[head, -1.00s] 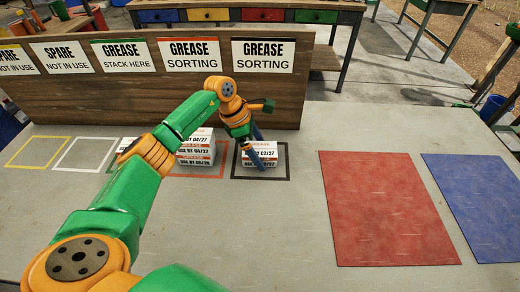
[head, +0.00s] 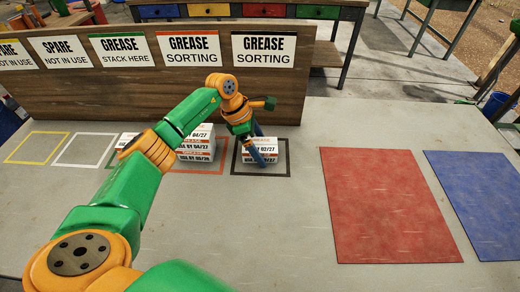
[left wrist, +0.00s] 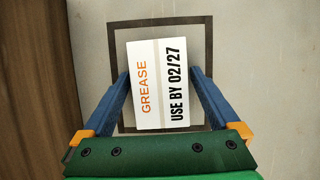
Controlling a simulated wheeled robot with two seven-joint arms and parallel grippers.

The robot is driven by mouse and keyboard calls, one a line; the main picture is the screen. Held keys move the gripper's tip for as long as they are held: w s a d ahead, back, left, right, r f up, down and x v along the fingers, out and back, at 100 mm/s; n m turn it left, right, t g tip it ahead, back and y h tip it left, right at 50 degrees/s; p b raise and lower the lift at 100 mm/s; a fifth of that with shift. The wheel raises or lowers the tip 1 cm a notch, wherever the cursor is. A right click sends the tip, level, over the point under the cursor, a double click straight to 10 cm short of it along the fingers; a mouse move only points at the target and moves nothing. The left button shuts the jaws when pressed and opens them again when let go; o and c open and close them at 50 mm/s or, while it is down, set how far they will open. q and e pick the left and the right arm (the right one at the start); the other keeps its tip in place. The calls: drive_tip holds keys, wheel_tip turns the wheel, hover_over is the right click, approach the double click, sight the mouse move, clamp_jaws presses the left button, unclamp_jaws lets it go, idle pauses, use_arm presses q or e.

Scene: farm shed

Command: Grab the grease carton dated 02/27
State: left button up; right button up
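The grease carton marked USE BY 02/27 (head: 270,153) is white with orange and black print and sits in the black square outline under the right SORTING sign. In the left wrist view the same carton (left wrist: 158,85) lies between the two blue fingers of my left gripper (left wrist: 160,72). The fingers are spread, one at each side of it, with hardly any gap at the tips; I cannot tell whether they touch. In the head view my left gripper (head: 259,150) points down at the carton and partly covers it. My right gripper is not in view.
Stacked grease cartons (head: 195,152) reading 04/27 and others stand in the orange outline to the left. My arm partly hides the green outline. A wooden sign board (head: 150,90) stands behind. A red mat (head: 385,205) and blue mat (head: 485,205) lie clear at right.

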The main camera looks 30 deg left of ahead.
use_arm(q)
drive_tip(key=c, duration=1.2)
